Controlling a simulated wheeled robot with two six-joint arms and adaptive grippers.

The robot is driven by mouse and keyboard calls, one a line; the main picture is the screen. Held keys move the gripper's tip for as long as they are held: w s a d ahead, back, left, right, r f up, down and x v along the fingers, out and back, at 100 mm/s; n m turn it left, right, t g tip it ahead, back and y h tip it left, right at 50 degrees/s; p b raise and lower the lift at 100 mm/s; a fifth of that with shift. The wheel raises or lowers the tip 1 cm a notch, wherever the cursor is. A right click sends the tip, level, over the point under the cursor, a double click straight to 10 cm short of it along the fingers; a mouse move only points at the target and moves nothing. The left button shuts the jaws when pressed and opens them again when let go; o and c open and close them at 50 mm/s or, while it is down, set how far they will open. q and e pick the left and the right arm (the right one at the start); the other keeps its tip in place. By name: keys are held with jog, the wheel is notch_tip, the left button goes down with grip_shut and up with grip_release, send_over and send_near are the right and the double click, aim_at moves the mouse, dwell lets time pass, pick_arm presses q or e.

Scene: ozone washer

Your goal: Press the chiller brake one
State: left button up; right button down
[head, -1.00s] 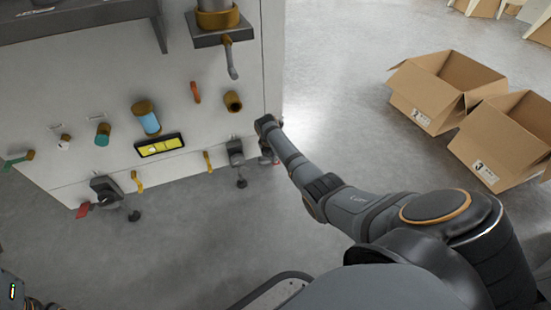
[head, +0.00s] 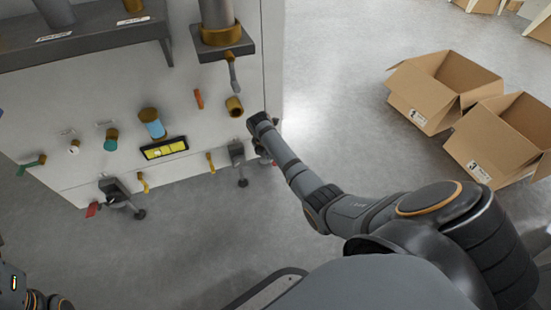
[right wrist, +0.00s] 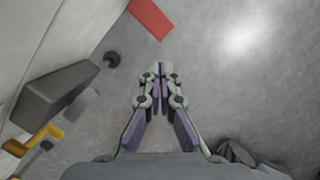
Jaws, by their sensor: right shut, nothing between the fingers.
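The chiller is the large white cabinet (head: 215,130), at the left in the head view. Red pedals show near its feet. One red pedal (head: 92,209) is at the lower left. Another red pedal (right wrist: 150,18) lies at the top of the right wrist view, ahead of my right gripper (right wrist: 160,68). I cannot tell by label which is brake one. My right gripper is shut and empty, pointing toward that pedal with a visible gap. In the head view it is small beside the cabinet's lower right corner, partly hidden by my wrist. My left gripper is out of view.
A dark foot bracket (right wrist: 65,92) and a yellow handle (right wrist: 35,138) stick out at the left in the right wrist view. Pipes and valves project from the cabinet front. Two open cardboard boxes (head: 440,85) (head: 500,140) stand at the right. The floor between is clear.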

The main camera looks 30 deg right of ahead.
jog(key=v, duration=0.6)
jog(key=shift+r, duration=0.25)
jog(key=shift+s+a, duration=0.1)
